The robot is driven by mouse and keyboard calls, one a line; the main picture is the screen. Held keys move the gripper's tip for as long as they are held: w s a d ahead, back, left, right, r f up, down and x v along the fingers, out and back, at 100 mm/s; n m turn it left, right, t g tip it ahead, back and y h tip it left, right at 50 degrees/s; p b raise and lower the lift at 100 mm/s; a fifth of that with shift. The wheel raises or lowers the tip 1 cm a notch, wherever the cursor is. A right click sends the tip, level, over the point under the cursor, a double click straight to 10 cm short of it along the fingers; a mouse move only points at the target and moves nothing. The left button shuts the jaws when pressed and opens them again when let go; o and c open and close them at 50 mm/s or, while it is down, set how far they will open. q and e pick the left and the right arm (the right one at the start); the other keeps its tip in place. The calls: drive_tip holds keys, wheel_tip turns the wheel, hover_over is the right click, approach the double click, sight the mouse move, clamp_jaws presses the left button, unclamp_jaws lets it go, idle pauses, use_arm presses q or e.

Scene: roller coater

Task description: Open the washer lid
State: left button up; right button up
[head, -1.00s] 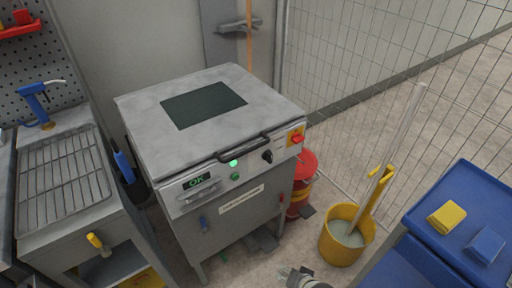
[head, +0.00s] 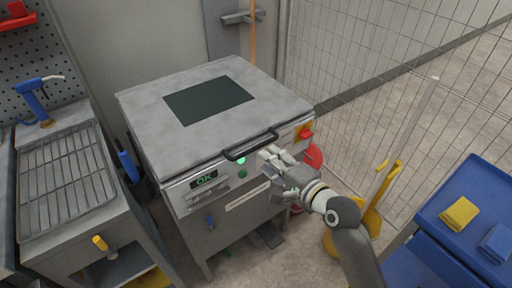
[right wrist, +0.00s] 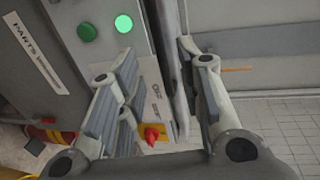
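The washer (head: 228,205) is a grey metal cabinet with its lid (head: 265,105) shut flat on top. The lid has a dark square panel (head: 208,99) and a black bar handle (head: 250,146) along its front edge. My right gripper (head: 272,166) is in front of the control panel, just below and right of the handle. In the right wrist view, its two fingers (right wrist: 160,62) are spread apart, with a dark upright strip at the lid edge (right wrist: 176,70) showing beyond the gap. I cannot tell whether a finger touches the handle. My left gripper is out of view.
A display reading OK (head: 204,179) and green buttons (right wrist: 124,23) are on the front panel, with a red knob (right wrist: 151,135). A yellow mop bucket (head: 372,222) and blue cart (head: 455,240) stand right, before a mesh fence.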

sight(255, 148)
drive_tip(key=x, duration=0.8)
clamp_jaws()
